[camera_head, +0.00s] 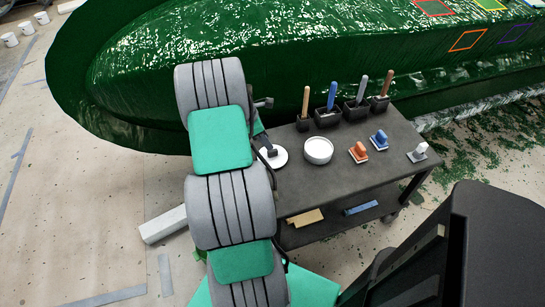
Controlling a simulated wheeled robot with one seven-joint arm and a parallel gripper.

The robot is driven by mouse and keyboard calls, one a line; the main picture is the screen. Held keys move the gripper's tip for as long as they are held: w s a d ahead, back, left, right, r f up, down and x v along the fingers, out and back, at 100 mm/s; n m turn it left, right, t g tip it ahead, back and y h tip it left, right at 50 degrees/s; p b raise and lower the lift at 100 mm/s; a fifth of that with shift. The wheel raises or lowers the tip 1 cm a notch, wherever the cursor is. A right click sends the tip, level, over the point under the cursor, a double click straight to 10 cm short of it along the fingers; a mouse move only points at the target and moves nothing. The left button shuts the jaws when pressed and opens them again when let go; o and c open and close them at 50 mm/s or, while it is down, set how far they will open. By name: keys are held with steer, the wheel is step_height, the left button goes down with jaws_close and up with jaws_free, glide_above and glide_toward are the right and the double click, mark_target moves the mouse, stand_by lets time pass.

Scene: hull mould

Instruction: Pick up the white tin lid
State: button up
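A flat white disc, which looks like the white tin lid (280,158), lies at the left end of the dark cart top. Part of it is hidden behind my arm and gripper. My gripper (269,153) is a small dark shape over the lid's left part, and my arm covers much of it. I cannot tell whether its fingers touch the lid or how far apart they are. A round white tin (318,150) stands just right of the lid, with a pale top.
The dark cart (345,180) also carries several upright-handled tools in black holders along its back edge, an orange-handled block (358,152), a blue one (379,140) and a grey one (418,153). The green hull mould (250,50) rises behind. A lower shelf holds a wooden piece (305,218).

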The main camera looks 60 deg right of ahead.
mark_target(271, 151)
steer(key=x, duration=0.6)
steer(key=shift+w+a+f+b, duration=0.1)
steer(key=shift+a+f+b, duration=0.2)
steer(key=shift+a+f, duration=0.05)
steer(key=shift+d+f, duration=0.2)
steer(key=shift+f, duration=0.15)
jaws_close()
